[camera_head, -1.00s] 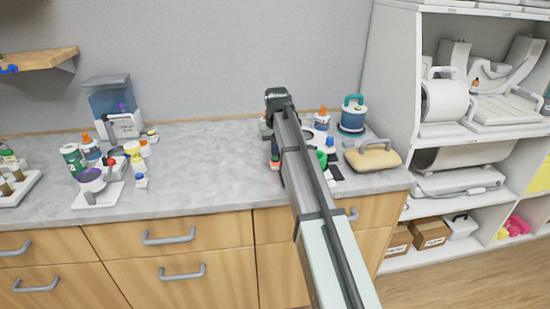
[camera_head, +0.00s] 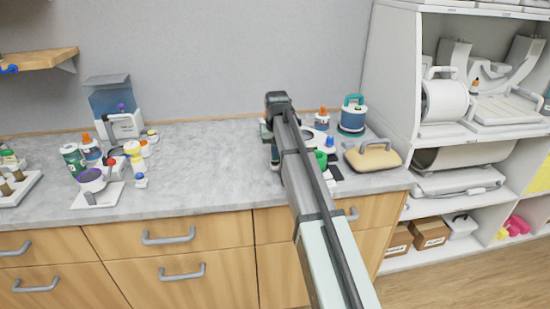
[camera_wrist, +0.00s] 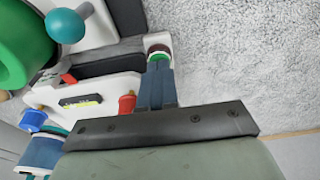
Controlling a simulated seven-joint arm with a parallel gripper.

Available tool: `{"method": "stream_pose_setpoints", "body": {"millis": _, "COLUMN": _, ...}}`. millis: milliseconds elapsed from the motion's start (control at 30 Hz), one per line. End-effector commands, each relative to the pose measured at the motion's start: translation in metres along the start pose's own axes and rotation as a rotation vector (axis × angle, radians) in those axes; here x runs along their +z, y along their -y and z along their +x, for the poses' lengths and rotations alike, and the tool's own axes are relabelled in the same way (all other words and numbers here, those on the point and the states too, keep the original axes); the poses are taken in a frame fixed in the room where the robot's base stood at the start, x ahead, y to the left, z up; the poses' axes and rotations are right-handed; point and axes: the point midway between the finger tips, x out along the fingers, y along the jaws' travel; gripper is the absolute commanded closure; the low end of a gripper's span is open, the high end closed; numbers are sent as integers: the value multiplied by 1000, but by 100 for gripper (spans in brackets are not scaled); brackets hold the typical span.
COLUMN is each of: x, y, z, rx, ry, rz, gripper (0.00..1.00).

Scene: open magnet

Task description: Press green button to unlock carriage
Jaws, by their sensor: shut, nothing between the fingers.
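My gripper (camera_wrist: 158,68) is shut and empty, its two blue-grey fingers together in the wrist view. Their tips are at or just beside a small green button (camera_wrist: 158,57) on the end of a white base. I cannot tell whether they touch it or whether it is pressed in. A dark reddish-brown round piece (camera_wrist: 158,48) shows beside the green. The white device (camera_wrist: 105,92) carries dark grey parts. Its carriage is not clearly identifiable. In the head view my gripper (camera_head: 274,163) is low over the counter, and my arm hides most of the device.
A large green ring (camera_wrist: 22,45) and a teal ball knob (camera_wrist: 65,26) are at upper left in the wrist view. A teal-handled canister (camera_head: 352,116) and a cream-coloured case (camera_head: 372,157) stand right of my arm. The counter (camera_head: 205,165) left of my gripper is clear.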

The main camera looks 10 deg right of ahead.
Motion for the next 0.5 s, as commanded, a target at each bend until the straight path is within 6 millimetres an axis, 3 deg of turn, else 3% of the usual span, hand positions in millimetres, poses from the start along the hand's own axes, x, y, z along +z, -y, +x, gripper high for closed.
{"method": "stream_pose_setpoints", "body": {"millis": 267, "x": -1, "y": 0, "z": -7, "rx": 0, "ry": 0, "rz": 0, "gripper": 100}}
{"method": "stream_pose_setpoints", "body": {"millis": 500, "x": -4, "y": 0, "z": -26, "rx": 0, "ry": -1, "rz": 0, "gripper": 100}}
